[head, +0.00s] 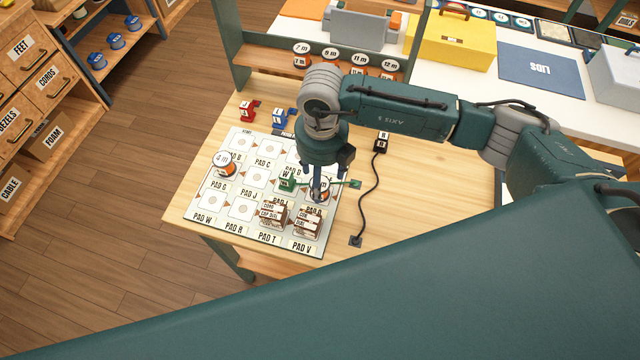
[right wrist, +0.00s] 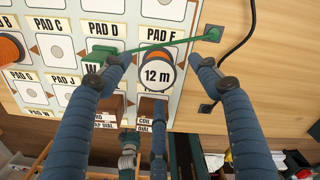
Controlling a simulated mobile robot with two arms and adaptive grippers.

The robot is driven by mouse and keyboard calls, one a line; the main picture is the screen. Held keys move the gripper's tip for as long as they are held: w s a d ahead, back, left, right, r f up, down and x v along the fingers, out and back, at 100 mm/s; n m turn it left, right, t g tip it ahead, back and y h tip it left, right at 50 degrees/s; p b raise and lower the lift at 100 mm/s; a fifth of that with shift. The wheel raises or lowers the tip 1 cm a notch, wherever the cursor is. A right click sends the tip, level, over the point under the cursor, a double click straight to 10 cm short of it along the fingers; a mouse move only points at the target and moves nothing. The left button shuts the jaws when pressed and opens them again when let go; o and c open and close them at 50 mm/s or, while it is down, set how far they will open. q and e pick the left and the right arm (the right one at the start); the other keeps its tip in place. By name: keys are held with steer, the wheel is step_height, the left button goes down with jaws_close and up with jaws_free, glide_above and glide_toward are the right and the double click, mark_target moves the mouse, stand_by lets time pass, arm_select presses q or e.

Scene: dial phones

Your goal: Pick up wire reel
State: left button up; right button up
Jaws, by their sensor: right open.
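A wire reel (right wrist: 157,77) with a white top marked "12 m" and an orange rim stands on the pad board in the right wrist view. It also shows, partly hidden, under my right gripper in the head view (head: 322,194). My right gripper (head: 318,184) points down at it. In the right wrist view the gripper (right wrist: 166,64) is open, with one finger on each side of the reel; I cannot tell whether they touch it. A second reel (head: 224,164), marked "4 m", stands at the board's left side. My left gripper is not in view.
A green part (head: 287,182) with a green rod stands close beside the gripper. Brown boxes (head: 272,214) stand at the board's front. A black cord (head: 371,190) runs along the table's right. Several reels (head: 332,52) sit on the back shelf. Red and blue parts (head: 248,110) stand behind the board (head: 190,206).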

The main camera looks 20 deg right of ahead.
steer(key=f+p, duration=0.1)
steer(key=f, duration=0.2)
steer(key=shift+a+f, duration=0.2)
steer(key=shift+f, duration=0.25)
steer(key=shift+c, duration=1)
steer(key=c, duration=0.9)
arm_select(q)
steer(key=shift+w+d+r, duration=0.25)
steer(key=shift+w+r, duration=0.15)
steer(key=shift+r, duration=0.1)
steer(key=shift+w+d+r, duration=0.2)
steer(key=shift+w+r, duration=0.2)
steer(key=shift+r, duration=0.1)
arm_select(e)
steer(key=shift+c, duration=1)
